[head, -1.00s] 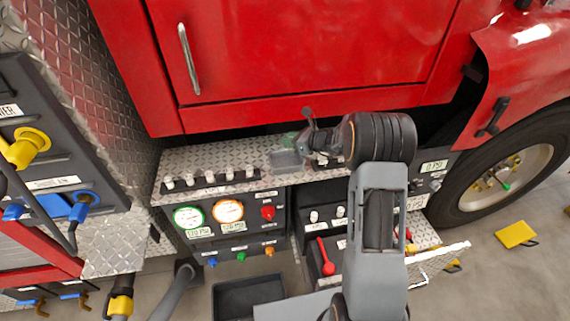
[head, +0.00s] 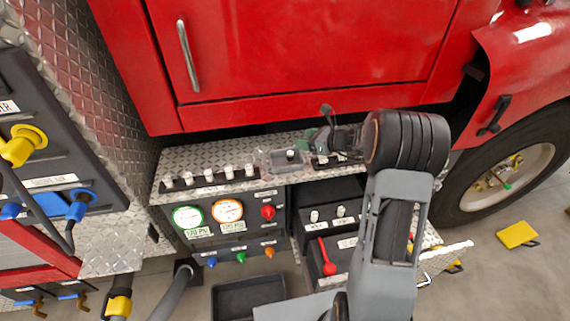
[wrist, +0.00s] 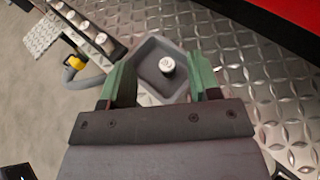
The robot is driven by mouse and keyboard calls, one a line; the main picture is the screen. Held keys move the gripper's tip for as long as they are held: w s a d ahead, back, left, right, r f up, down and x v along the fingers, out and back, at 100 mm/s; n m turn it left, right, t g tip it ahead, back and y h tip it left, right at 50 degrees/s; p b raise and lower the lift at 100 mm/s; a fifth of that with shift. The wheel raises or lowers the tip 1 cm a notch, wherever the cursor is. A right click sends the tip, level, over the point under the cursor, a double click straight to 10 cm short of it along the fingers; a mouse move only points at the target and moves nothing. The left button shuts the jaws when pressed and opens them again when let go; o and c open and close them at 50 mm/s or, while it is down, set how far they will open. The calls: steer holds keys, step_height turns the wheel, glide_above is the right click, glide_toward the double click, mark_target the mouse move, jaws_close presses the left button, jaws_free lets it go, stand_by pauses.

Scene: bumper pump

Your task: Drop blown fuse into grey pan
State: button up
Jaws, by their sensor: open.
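The small grey pan (head: 274,162) sits on the diamond-plate ledge in the head view. The fuse (head: 290,155), with a pale top, is inside it. In the wrist view the pan (wrist: 146,76) lies beyond my fingers, with the fuse (wrist: 166,65) resting on its floor, apart from both fingers. My gripper (head: 314,136) is open and empty, just right of and above the pan in the head view. Its green-tipped fingers (wrist: 162,78) frame the pan in the wrist view.
A black strip (head: 210,181) of several white-topped fuses lies left of the pan. Gauges and a red knob (head: 268,212) are on the panel below. A red lever (head: 327,258) projects lower right. The red truck body (head: 290,60) rises behind the ledge.

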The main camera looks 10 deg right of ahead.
steer(key=v, duration=0.7)
steer(key=shift+b, duration=0.35)
steer(key=shift+d, duration=0.1)
steer(key=s+a+f+n+g+h, duration=0.2)
steer(key=s+n+g, duration=0.2)
steer(key=s+n, duration=0.25)
steer(key=s+a+f+n+g+h, duration=0.2)
steer(key=s+f+n+g, duration=0.1)
steer(key=s+n, duration=0.35)
steer(key=s+a+r+n+h, duration=0.2)
steer(key=s+r+n+h, duration=0.1)
steer(key=n, duration=0.4)
steer(key=s+a+r+n+t+h, duration=0.1)
steer(key=s+a+r+n+h, duration=0.1)
steer(key=s+n, duration=0.5)
steer(key=shift+s+a+r+h, duration=0.4)
steer(key=shift+s+a+r, duration=0.4)
steer(key=shift+r, duration=0.55)
